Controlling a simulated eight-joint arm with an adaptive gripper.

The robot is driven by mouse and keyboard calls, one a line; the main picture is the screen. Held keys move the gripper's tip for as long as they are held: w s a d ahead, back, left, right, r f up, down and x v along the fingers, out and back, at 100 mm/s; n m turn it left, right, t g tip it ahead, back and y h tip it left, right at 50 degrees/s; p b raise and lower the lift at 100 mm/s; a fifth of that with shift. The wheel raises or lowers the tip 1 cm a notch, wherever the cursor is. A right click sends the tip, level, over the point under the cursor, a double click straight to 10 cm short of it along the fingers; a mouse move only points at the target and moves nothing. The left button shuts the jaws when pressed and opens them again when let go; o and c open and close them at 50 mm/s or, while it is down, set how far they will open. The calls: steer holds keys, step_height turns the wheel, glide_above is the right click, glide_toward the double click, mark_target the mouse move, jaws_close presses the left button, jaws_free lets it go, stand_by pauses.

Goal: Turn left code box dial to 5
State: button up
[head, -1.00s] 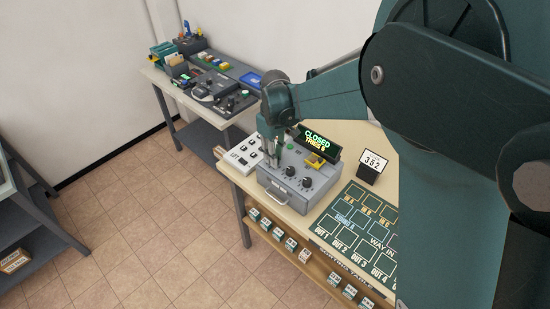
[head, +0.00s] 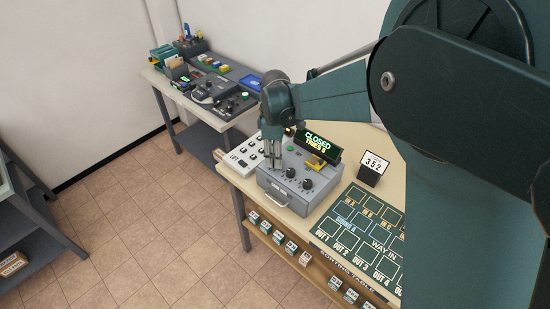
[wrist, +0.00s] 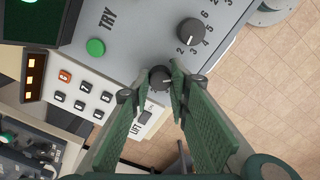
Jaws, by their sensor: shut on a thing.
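The grey code box (head: 291,203) stands on the near left end of the table. Its left dial (wrist: 159,75) is dark and round, and shows between my fingertips in the wrist view. My gripper (head: 272,166) points down at it and is shut on it. The fingers hide this dial in the head view and cover its numbers in the wrist view. The middle dial (head: 291,172) and right dial (head: 307,183) are free; the middle one also shows in the wrist view (wrist: 190,33), with numbers around it. The display (head: 318,145) reads CLOSED and a TRIES count.
A green TRY button (wrist: 95,47) is on the box. A white keypad (head: 243,154) lies just left of the box. A 352 card (head: 373,168) stands to the right, behind the dark sorting mat (head: 358,217). Another equipment table (head: 205,110) stands further back.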

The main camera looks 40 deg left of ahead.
steer(key=o, duration=0.9)
step_height(320, 180, up, 12)
stand_by(0.6)
stand_by(0.5)
